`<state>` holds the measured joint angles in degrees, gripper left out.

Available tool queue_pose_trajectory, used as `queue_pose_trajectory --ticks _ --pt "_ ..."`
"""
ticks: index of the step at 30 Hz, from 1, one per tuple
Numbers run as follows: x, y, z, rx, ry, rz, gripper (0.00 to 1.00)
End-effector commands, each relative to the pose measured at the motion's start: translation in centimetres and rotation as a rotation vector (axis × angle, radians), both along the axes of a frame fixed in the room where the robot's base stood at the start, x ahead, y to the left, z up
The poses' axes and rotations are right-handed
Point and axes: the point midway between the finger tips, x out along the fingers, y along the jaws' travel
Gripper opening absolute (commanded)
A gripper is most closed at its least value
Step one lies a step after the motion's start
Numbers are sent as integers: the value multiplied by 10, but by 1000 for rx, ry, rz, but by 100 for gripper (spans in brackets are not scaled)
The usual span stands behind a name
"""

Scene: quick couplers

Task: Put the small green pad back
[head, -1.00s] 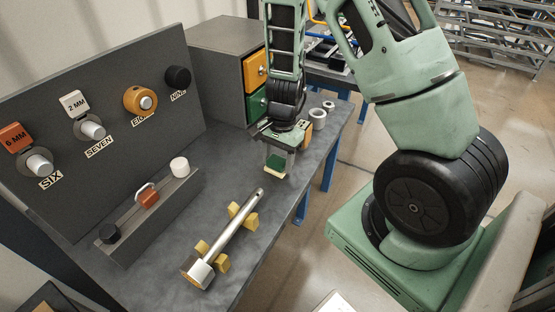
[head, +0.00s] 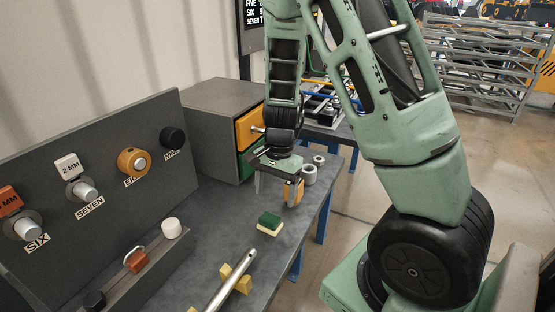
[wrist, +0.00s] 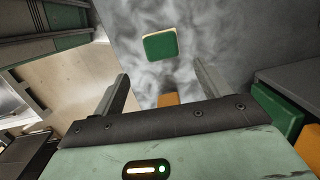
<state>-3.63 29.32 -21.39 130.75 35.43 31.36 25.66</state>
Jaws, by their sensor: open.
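The small green pad (head: 270,222), with a pale yellowish underside, lies on the grey bench top just beyond the upper end of the metal rod (head: 236,278). In the wrist view the pad (wrist: 160,46) lies beyond the fingertips, clear of both. My gripper (head: 278,190) is open and above the bench, behind the pad in the head view. Its two fingers also show apart in the wrist view (wrist: 160,78). An orange object (head: 293,192) shows by the right finger, and orange shows between the fingers in the wrist view (wrist: 168,100); I cannot tell its full shape.
A grey cabinet with an orange drawer (head: 249,128) and a green drawer (head: 252,160) stands behind. Grey rings (head: 309,174) sit near the right bench edge. A peg panel (head: 110,180) and a rail (head: 140,272) line the left. Yellow blocks (head: 240,284) support the rod.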

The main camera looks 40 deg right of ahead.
Motion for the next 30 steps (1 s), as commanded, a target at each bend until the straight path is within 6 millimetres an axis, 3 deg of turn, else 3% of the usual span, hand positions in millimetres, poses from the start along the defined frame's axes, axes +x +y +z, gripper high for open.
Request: queue_pose_trajectory --ticks 3,9,14,17,20,23,24,27,30 --pt "3 -4 31 -1 -7 2 76" --pt "4 -10 67 -1 -5 0 76" --pt "4 -12 82 0 -2 0 76" --pt "3 -2 87 7 -5 47 76" --pt "-4 40 95 33 -26 240 76" --pt "-26 107 106 61 -68 586 76" --pt "-41 134 112 68 -87 748 76" --pt "-84 188 124 65 -137 1151 76" --pt "-126 222 131 42 -176 1498 76"
